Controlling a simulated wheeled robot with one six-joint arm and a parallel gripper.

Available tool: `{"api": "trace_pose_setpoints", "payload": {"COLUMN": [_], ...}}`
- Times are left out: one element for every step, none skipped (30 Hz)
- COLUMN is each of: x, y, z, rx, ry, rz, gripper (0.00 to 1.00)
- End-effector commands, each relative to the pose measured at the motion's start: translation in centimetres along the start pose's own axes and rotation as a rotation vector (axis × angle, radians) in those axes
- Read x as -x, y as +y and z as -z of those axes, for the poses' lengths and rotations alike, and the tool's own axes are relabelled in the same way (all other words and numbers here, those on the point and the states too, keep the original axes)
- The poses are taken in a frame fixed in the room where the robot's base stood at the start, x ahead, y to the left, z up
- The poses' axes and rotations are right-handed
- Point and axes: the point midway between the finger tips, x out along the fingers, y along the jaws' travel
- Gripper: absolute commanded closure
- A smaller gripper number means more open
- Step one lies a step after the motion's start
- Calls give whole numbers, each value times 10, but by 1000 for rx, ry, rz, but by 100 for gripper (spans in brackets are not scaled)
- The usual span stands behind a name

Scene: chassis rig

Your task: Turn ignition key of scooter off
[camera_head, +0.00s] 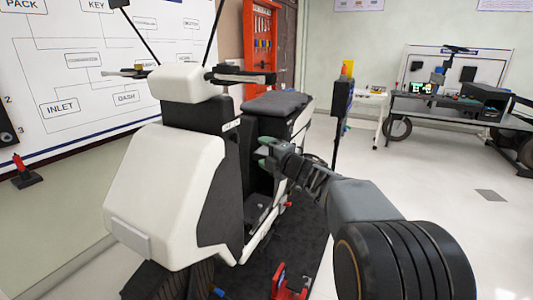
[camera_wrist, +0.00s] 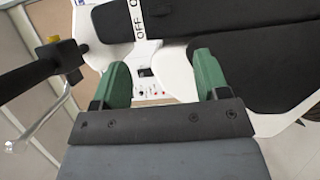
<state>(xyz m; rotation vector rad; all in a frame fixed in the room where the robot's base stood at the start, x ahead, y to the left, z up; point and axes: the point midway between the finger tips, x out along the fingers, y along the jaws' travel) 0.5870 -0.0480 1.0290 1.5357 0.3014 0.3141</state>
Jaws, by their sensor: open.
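The white and black scooter (camera_head: 165,185) stands upright in the head view, its front toward me. My gripper (camera_head: 270,150) reaches in from the right beside the scooter's dark inner side, below the handlebar. In the wrist view my gripper (camera_wrist: 162,65) is open, with two green fingers apart and nothing between their tips. Beyond them is the scooter's white panel (camera_wrist: 172,82) with small red marks and a small dark fitting (camera_wrist: 145,72). I cannot tell whether this is the ignition key or how it is turned. An OFF/ON label (camera_wrist: 138,30) lies above it.
A black handlebar grip (camera_wrist: 30,80) and silver lever are at the left of the wrist view. The dark seat (camera_head: 275,104) is behind my gripper. A red stand (camera_head: 290,282) is on the floor. A workbench (camera_head: 455,108) stands back right, with open floor before it.

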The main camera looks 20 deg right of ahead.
Motion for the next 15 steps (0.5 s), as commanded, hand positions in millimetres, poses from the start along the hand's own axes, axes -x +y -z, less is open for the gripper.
{"api": "trace_pose_setpoints", "payload": {"x": [0,0,0,0,0,0,0,0,0,0,0,0,0,1,4], "y": [0,0,0,0,0,0,0,0,0,0,-2,-4,-6,-10,-19], "z": [0,0,0,0,0,0,0,0,0,-1,-3,-8,-13,-19,-30], "rx": [0,0,0,0,0,0,0,0,-5,-13,-22,-42,-65,-95,-153], "ry": [0,0,0,0,0,0,0,0,-1,-4,-16,-43,-73,-112,-179], "rz": [0,0,0,0,0,0,0,0,0,2,10,21,31,44,66], "gripper": [32,32,32,32,32,32,32,32,32,32,32,32,32,32,32]}}
